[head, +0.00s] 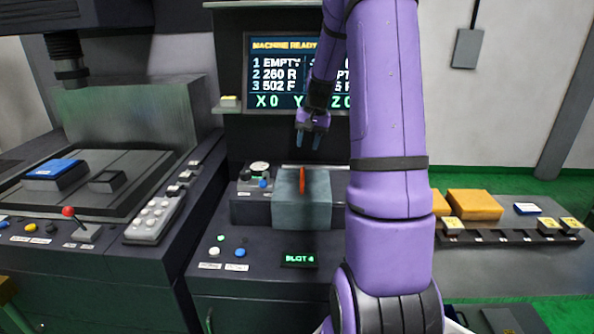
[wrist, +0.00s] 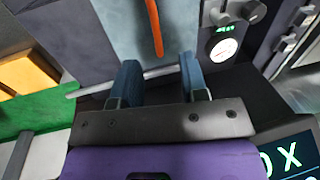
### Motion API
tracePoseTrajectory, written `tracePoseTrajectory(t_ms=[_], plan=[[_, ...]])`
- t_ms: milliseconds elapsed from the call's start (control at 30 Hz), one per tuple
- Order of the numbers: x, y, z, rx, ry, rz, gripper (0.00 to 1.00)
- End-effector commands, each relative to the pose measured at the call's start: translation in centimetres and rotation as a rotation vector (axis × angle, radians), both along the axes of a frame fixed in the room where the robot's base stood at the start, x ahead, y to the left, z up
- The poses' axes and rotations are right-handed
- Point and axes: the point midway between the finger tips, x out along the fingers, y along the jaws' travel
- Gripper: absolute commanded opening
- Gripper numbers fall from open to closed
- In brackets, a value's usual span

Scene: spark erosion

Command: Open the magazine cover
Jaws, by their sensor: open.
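The magazine cover (head: 290,210) is a grey-blue box-like lid on the dark console below the screen. An orange handle (head: 302,181) stands on it. In the wrist view the cover (wrist: 120,30) fills the upper middle, with the orange handle (wrist: 154,28) at the top. A pale rod (wrist: 150,75) runs along its near edge. My gripper (head: 309,140) is above and behind the cover in the head view, pointing down. Its blue fingers (wrist: 160,75) are apart with nothing between them. The handle lies beyond the fingertips. The cover looks shut; its inside is hidden.
The screen (head: 275,70) stands behind my gripper. A gauge and knob (head: 259,170) sit left of the cover. A "SLOT 4" display (head: 299,259) is in front. A bench with orange blocks (head: 475,204) is at right. My arm hides part of the console.

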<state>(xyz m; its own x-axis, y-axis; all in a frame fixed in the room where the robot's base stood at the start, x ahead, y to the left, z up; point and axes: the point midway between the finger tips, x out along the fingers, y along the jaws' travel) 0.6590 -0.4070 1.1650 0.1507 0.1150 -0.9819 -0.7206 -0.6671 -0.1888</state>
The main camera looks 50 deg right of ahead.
Motion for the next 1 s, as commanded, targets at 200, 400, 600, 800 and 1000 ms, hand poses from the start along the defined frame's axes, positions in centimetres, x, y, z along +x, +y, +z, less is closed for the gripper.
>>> tracePoseTrajectory(t_ms=[200, 400, 600, 800, 1000], plan=[[-0.1, -2.0, -1.8, 0.018, 0.008, -0.034, 0.40], [0.2, -1.7, -3.6, 0.021, 0.010, -0.034, 0.40], [0.6, -1.2, -7.1, 0.021, 0.011, -0.034, 0.40], [1.1, -0.8, -10.2, 0.020, 0.010, -0.033, 0.40], [1.4, -0.6, -11.9, 0.019, 0.009, -0.034, 0.40]])
